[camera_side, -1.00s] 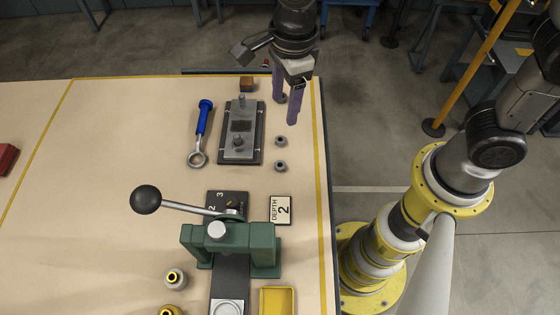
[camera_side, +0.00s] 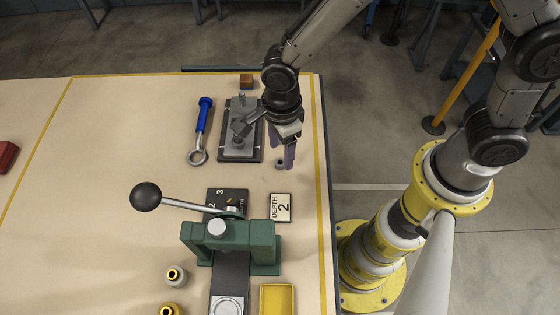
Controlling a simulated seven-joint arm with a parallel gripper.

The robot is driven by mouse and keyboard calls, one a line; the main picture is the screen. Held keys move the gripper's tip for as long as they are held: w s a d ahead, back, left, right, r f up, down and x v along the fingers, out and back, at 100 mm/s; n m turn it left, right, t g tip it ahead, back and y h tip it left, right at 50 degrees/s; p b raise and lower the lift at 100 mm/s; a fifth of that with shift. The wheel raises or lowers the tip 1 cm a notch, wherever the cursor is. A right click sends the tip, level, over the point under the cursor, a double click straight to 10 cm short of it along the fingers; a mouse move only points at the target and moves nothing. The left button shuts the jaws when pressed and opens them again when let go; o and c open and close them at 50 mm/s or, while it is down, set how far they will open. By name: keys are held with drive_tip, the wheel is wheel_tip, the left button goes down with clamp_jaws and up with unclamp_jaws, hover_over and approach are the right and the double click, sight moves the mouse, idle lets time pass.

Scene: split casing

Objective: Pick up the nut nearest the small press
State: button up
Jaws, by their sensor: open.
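The small press (camera_side: 230,238) is green with a long black-knobbed lever and stands in the lower middle. The nut nearest it (camera_side: 279,164) is small and grey and lies on the table above the DEPTH 2 card, partly covered by my gripper's fingers. I cannot tell how high the fingertips are above the table. The other nuts farther from the press are hidden behind my gripper and wrist.
A grey casing plate (camera_side: 238,147) lies left of my gripper, with a blue-handled ring tool (camera_side: 201,130) beside it. The DEPTH 2 card (camera_side: 280,208) and a yellow tray (camera_side: 277,300) are nearer the front. The table's right edge is close by. The left half is mostly clear.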

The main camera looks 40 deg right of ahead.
sight(280, 165)
drive_tip(key=shift+w+f, duration=0.1)
drive_tip(key=shift+f, duration=1.7)
clamp_jaws()
